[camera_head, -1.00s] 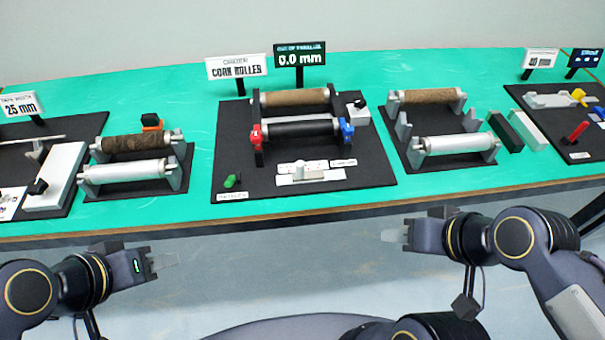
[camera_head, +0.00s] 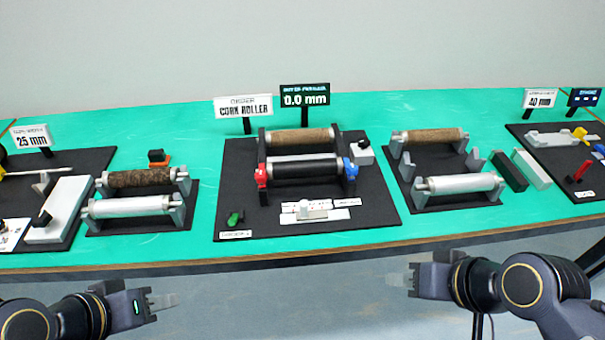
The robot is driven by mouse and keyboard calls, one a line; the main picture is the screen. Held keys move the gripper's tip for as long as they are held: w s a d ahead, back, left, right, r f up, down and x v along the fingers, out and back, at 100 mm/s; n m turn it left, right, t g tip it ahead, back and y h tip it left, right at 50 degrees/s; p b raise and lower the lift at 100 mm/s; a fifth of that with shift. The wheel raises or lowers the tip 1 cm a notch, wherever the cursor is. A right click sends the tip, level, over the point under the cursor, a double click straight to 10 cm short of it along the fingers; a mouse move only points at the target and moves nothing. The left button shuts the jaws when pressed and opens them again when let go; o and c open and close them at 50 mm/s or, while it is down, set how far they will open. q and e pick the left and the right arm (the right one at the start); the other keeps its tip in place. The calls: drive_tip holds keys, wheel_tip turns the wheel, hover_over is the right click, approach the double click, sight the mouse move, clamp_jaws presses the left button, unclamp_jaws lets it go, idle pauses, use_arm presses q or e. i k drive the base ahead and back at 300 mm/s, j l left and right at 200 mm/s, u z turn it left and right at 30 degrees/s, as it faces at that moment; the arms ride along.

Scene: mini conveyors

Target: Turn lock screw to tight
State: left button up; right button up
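The middle conveyor unit stands on a black board (camera_head: 375,215). It carries a cork roller (camera_head: 300,136) behind a black roller (camera_head: 303,170). A red clamp part (camera_head: 261,176) sits at the black roller's left end and a blue one (camera_head: 350,170) at its right end. A small green part (camera_head: 235,218) lies at the board's front left. I cannot tell which part is the lock screw. My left gripper (camera_head: 162,301) is in front of the table at lower left, its pale fingers apart from everything. My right gripper (camera_head: 405,279) is in front of the table at lower right, touching nothing. The finger gaps are unclear.
Signs read "CORK ROLLER" (camera_head: 243,106) and "0.0 mm" (camera_head: 305,96). Roller stands (camera_head: 183,215) (camera_head: 420,197) flank the board. Further boards lie at far left (camera_head: 75,213) and far right (camera_head: 590,193). The table's front edge (camera_head: 300,257) lies between my grippers and the board.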

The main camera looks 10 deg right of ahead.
sight(363, 142)
drive_tip(key=i+l+u, duration=0.2)
drive_tip(key=l, duration=0.25)
drive_tip(key=i+l+u, duration=0.15)
drive_tip(key=l, duration=0.3)
drive_tip(key=l+u, duration=0.2)
drive_tip(key=l, duration=0.25)
